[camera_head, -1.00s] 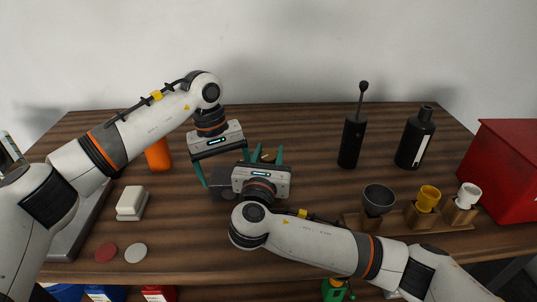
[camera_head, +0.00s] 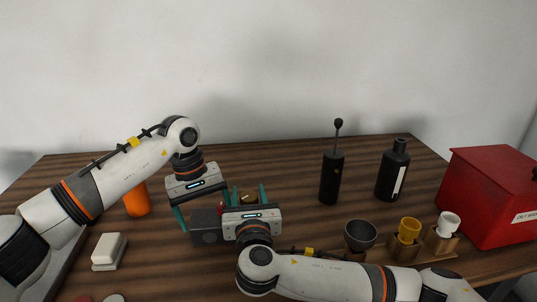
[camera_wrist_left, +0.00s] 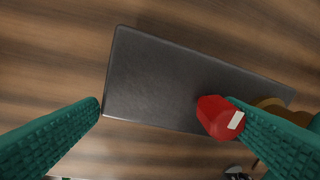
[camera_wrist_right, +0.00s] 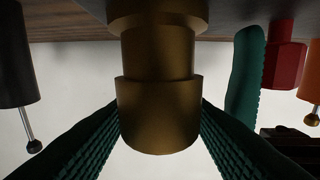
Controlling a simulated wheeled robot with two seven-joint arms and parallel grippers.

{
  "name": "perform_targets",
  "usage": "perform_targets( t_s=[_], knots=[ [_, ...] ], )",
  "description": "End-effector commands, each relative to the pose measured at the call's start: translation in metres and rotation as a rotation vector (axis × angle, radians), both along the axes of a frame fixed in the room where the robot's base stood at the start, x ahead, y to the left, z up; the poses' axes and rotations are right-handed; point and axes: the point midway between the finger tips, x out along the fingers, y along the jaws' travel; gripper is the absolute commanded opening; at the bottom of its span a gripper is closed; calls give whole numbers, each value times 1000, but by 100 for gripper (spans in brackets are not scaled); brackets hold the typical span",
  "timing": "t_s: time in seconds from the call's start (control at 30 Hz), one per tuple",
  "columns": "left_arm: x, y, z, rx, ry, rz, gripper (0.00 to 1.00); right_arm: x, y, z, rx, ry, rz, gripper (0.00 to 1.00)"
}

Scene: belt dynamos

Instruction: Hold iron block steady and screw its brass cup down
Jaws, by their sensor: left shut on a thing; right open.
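The dark iron block (camera_head: 203,227) lies on the wooden table, partly hidden behind my right gripper. My left gripper (camera_head: 203,207) is shut on it, one finger at each side in the left wrist view (camera_wrist_left: 165,103). A red knob (camera_wrist_left: 215,117) stands on the block beside one left finger. The brass cup (camera_head: 248,198) stands at the block's right end; it fills the middle of the right wrist view (camera_wrist_right: 160,115). My right gripper (camera_wrist_right: 160,103) is open with a finger on either side of the cup. I cannot tell whether the fingers touch it.
An orange bottle (camera_head: 137,200) and a white block (camera_head: 109,250) are at left. A black handle with a rod (camera_head: 331,178) and a black bottle (camera_head: 392,172) stand behind at right. A wooden rack (camera_head: 440,242) holds grey, yellow and white cups. A red box (camera_head: 490,195) is far right.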

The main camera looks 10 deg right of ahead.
Motion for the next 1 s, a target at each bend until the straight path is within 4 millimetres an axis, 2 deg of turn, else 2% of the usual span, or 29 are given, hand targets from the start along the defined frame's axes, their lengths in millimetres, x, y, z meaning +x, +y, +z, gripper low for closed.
perform_targets(
  t_s=[0.3,0.87,0.9,1.0],
  knots=[
    [-1,-1,-4,-2,3,-1,17,-3,-3,-1,-11,11,329,46],
    [-1,-1,-3,-2,3,-1,17,-113,-37,-2,-7,14,320,46],
    [-1,-1,-3,-2,3,-1,17,-116,-37,1,10,8,325,46],
    [-1,-1,-3,-2,4,-2,17,-102,-26,18,153,-29,380,46]
  ],
)
